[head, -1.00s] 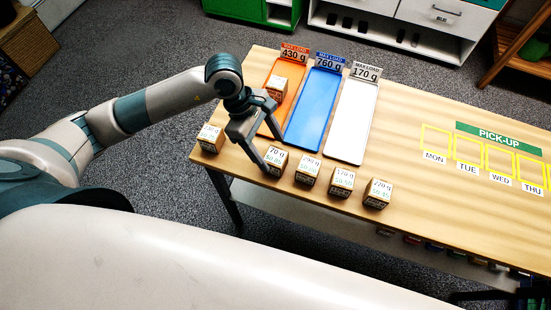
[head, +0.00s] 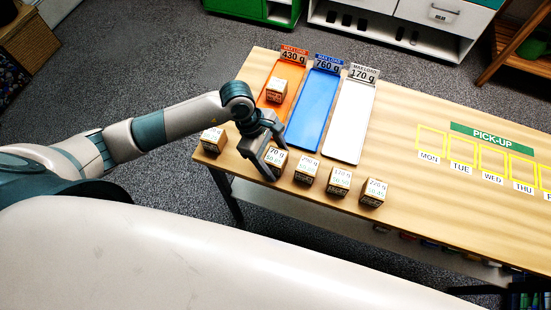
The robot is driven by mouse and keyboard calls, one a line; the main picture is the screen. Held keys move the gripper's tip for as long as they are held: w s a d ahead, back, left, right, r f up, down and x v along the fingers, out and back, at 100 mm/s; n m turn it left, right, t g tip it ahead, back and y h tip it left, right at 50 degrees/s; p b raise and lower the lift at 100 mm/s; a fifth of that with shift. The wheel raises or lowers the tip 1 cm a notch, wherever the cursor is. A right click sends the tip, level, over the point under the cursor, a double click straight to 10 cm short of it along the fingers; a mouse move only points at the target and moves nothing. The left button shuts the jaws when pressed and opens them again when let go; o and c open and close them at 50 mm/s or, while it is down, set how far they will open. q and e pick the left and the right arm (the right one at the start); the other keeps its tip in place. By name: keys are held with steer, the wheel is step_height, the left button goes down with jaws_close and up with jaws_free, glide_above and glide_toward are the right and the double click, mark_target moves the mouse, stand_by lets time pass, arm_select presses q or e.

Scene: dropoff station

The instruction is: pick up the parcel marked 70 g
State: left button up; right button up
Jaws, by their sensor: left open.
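The parcel marked 70 g (head: 277,157) is a small brown cube with a pale printed top. It stands near the table's front edge, second from the left in the row. My left gripper (head: 272,155) is open at this parcel, pointing down. One finger is at the parcel's left front side and the other near its back. The near finger hides part of the parcel, and I cannot tell whether either finger touches it. My right gripper is out of view.
A parcel (head: 213,140) stands to the left; parcels marked 290 g (head: 307,169), 170 g or similar (head: 339,181) and 220 g (head: 372,192) stand to the right. Orange (head: 290,98), blue (head: 312,110) and white (head: 350,120) trays lie behind. The orange one holds a parcel (head: 276,90).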

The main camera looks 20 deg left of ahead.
mark_target(280, 159)
arm_select(q)
steer(key=c, duration=1.1)
steer(key=shift+c, duration=0.2)
steer(key=shift+w+r+b, duration=0.1)
steer(key=shift+r+b, duration=0.6)
steer(key=shift+r, duration=0.15)
steer(key=shift+s+d+r+b, duration=0.15)
steer(key=shift+r+b, duration=0.25)
steer(key=shift+r, duration=0.25)
steer(key=shift+s+d+r+b, duration=0.15)
steer(key=shift+r+b, duration=0.25)
steer(key=shift+r, duration=0.2)
steer(key=s+d+r+b, duration=0.3)
steer(key=s+d+r, duration=0.4)
steer(key=s, duration=0.1)
steer(key=shift+s+b, duration=0.15)
steer(key=shift+b, duration=0.2)
steer(key=shift+d+f, duration=0.1)
